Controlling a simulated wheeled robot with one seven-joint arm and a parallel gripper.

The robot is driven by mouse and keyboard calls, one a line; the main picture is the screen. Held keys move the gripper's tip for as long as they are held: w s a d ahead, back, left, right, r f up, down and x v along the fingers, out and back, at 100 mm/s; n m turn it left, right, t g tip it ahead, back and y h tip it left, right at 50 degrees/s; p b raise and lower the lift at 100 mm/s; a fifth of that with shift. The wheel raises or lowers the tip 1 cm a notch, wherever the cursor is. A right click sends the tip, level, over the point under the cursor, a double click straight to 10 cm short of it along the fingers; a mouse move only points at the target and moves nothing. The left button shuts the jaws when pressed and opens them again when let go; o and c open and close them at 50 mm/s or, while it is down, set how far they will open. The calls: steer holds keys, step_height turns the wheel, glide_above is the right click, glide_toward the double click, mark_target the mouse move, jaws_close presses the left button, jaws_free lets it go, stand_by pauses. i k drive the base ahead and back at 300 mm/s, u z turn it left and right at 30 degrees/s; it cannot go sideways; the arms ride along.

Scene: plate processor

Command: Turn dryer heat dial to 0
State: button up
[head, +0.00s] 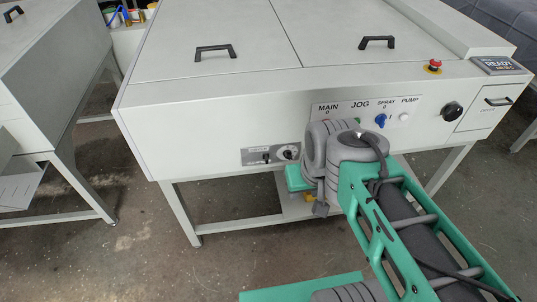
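A white plate processor (215,125) fills the upper middle of the head view. On its front, left of centre, is a small grey control plate (256,160). A small black round dial (290,153) sits at the plate's right end, with a black switch (267,157) left of it. I take this dial for the dryer heat dial; its label and setting are too small to read. My grey and green arm reaches in from the lower right and ends close beside the dial in the picture. My gripper's fingers cannot be made out behind the arm.
A switch panel reading MAIN, JOG, SPRAY and PUMP has a blue knob (381,120). A large black knob (452,111) and red emergency button (434,65) are at the right. Another machine (60,60) stands left. Floor (130,235) between them is clear.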

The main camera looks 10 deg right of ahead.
mark_target(287, 153)
steer(key=k, duration=0.5)
steer(key=u, duration=1.5)
steer(key=i, duration=0.8)
steer(key=z, duration=0.95)
